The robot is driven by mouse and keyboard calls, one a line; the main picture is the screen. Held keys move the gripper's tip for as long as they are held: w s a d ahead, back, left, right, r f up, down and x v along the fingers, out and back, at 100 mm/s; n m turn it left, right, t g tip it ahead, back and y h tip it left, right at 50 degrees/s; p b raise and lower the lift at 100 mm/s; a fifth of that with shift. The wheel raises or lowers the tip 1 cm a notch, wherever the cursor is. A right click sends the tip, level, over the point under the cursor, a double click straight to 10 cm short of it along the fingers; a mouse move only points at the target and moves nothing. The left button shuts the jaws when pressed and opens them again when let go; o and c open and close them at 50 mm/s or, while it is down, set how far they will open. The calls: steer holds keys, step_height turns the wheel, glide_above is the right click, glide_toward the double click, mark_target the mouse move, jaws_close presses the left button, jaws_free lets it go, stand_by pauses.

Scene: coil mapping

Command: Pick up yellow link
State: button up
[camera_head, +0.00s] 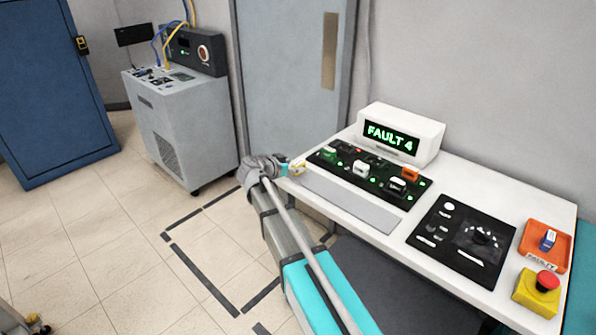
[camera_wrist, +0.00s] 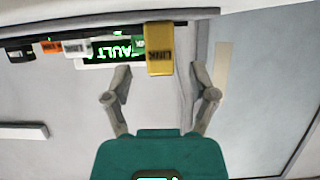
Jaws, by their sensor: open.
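The yellow link (camera_wrist: 159,49) is a block with dark "LINK" lettering in the wrist view, at the upper middle. In the head view it is a small yellow spot (camera_head: 299,168) by the left end of the white table. My gripper (camera_wrist: 161,78) is open and empty. The link lies between the lines of its two fingers, at or just past the fingertips; I cannot tell the exact depth. In the head view my gripper (camera_head: 290,167) is close beside the link, partly hidden by my wrist.
A black panel (camera_head: 340,178) with green, white, orange and black links sits on the white table (camera_head: 468,172). Behind it stands a display (camera_head: 425,156) reading "FAULT 4". An orange tray (camera_head: 533,257) and a red-topped emergency button (camera_head: 545,283) are at the right.

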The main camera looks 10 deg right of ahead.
mark_target(303, 164)
stand_by(0.3)
steer(key=shift+b+x, duration=1)
steer(key=shift+x, duration=1.6)
steer(key=shift+r, duration=0.1)
steer(key=shift+c, duration=0.2)
jaws_close()
